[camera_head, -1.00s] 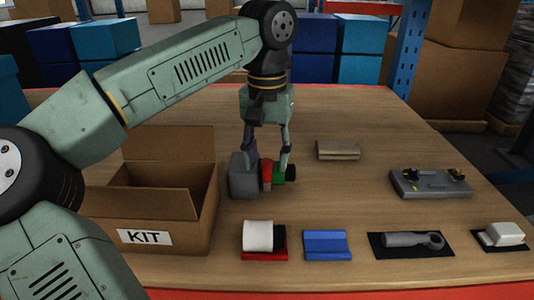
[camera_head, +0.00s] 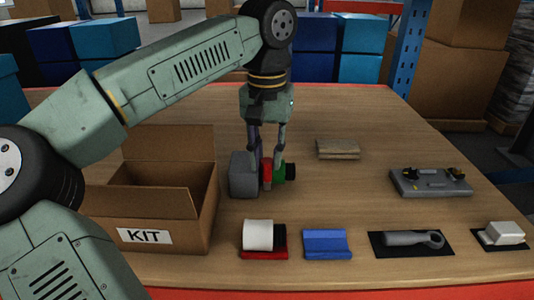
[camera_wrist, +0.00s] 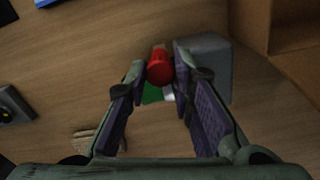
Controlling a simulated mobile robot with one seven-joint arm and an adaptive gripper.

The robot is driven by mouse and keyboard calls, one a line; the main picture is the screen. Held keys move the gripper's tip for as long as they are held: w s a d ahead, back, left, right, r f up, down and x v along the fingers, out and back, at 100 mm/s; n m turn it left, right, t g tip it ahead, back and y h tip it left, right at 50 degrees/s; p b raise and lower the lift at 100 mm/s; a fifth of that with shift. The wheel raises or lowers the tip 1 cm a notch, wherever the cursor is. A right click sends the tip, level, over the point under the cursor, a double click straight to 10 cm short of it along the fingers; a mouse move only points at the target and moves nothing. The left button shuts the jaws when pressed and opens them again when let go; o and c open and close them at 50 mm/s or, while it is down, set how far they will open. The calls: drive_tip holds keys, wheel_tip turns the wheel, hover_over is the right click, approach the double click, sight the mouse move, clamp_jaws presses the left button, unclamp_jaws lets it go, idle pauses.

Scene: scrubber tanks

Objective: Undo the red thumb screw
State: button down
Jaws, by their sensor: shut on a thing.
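The red thumb screw (camera_wrist: 160,68) shows as a round red head between my fingertips in the wrist view. It also shows as a narrow red part in the head view (camera_head: 266,174), partly covered by a finger. My gripper (camera_head: 267,160) points down and is shut on it, one finger on each side. A grey block (camera_head: 243,176) lies against the left side of the red part. A green part (camera_head: 278,171) and a black round end (camera_head: 291,171) are on its right. The green part also shows behind the screw in the wrist view (camera_wrist: 152,94).
An open cardboard box marked KIT (camera_head: 190,236) stands close on the left. A wooden block (camera_head: 338,149) and a grey fixture (camera_head: 430,183) lie to the right. A white roll (camera_head: 258,235), blue block (camera_head: 327,243), grey tool (camera_head: 405,240) and white item (camera_head: 503,233) line the front.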

drive_tip(key=shift+n, duration=0.3)
